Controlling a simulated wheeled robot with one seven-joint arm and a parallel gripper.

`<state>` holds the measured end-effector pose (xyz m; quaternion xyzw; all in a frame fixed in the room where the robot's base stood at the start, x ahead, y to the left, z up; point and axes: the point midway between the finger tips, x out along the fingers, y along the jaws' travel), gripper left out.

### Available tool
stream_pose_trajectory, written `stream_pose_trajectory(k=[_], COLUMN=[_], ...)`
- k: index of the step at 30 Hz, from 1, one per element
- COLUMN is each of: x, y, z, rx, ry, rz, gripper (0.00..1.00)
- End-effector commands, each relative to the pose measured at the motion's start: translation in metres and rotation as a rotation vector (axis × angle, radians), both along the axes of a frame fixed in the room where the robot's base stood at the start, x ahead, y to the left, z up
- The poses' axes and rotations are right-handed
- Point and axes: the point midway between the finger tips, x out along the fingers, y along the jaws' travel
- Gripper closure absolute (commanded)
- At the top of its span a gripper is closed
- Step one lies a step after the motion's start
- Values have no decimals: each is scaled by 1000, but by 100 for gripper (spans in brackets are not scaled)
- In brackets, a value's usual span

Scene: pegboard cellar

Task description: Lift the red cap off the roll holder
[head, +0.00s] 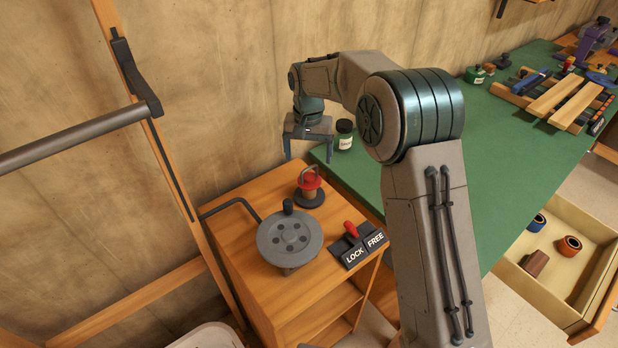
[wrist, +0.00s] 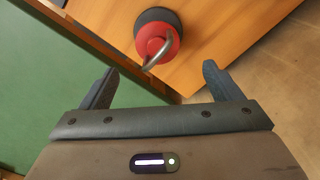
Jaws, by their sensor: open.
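The red cap (head: 309,181) sits on top of the roll holder (head: 309,198), which stands upright on a dark round base at the back of the wooden cabinet. A metal loop handle rises from the cap. In the wrist view the red cap (wrist: 157,40) with its loop is at the top middle, ahead of the fingers. My gripper (head: 308,156) is open and empty above the holder, pointing down. In the wrist view my gripper (wrist: 157,82) has its two fingers wide apart, touching nothing. The cap hides most of the holder there.
A grey crank wheel (head: 289,238) and a red lever on the LOCK/FREE plate (head: 357,248) share the cabinet top (head: 235,206). A green bench (head: 510,130) with a dark-lidded jar (head: 344,135) adjoins. A grey bar (head: 70,138) is at left. An open drawer (head: 510,285) is at right.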

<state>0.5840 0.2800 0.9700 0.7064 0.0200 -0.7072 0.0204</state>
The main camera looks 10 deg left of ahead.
Motion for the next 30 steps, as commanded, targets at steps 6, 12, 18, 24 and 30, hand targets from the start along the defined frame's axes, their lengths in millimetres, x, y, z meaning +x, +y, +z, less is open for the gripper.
stream_pose_trajectory(k=[6,12,18,24,30], x=[0,-4,-5,-4,-4], y=[0,-3,-4,-4,-4], z=[-21,-42,-69,-73,-73], rx=[0,-2,-1,0,0], ry=[0,4,1,-1,-1], rz=[0,0,1,0,0], gripper=[15,15,15,15,45])
